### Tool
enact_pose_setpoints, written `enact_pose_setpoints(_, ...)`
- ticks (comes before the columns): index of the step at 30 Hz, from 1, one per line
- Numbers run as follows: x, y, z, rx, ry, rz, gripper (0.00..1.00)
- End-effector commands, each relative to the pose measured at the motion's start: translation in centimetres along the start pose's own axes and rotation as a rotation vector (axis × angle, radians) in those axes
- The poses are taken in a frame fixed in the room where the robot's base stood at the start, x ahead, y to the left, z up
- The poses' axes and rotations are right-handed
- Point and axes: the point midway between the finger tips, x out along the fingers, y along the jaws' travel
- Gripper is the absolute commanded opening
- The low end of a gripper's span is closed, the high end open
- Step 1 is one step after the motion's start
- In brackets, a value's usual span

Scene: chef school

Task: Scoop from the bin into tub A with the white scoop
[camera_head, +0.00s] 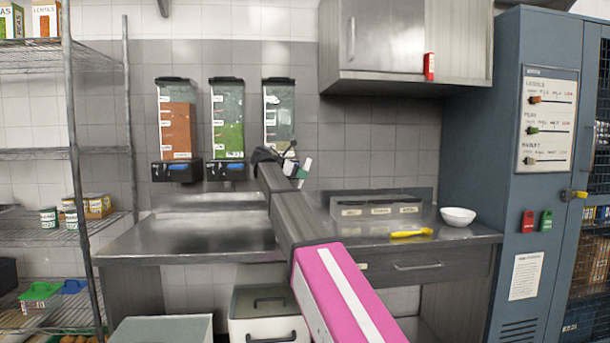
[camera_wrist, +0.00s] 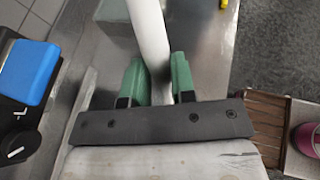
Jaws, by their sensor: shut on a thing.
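The white scoop (camera_wrist: 148,38) shows in the wrist view as a pale shaft between the green fingertips of my gripper (camera_wrist: 157,82), which is shut on it. Its far end runs out of that view. In the head view my gripper (camera_head: 297,168) is above the steel counter, in front of the wall dispensers, with a small white part of the scoop (camera_head: 308,163) showing. A steel holder with three labelled tubs (camera_head: 380,209) sits at the back of the counter; I cannot read which is A. A lidded white bin (camera_head: 270,325) stands below, partly hidden by my arm.
Three wall dispensers (camera_head: 228,122) hang behind the counter (camera_head: 125,243). A yellow scoop (camera_head: 411,233) and a white bowl (camera_head: 458,216) lie on its right part. A second lidded bin (camera_head: 160,329) stands lower left. A blue cabinet (camera_head: 505,130) bounds the right, wire shelves (camera_head: 60,155) the left.

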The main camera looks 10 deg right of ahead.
Motion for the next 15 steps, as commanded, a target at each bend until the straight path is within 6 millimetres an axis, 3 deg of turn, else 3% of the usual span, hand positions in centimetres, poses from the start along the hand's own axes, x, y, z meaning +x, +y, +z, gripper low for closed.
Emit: enact_pose_setpoints(15, 2.6, 0.1, -0.2, 0.001, 0.215, -0.001, 0.01)
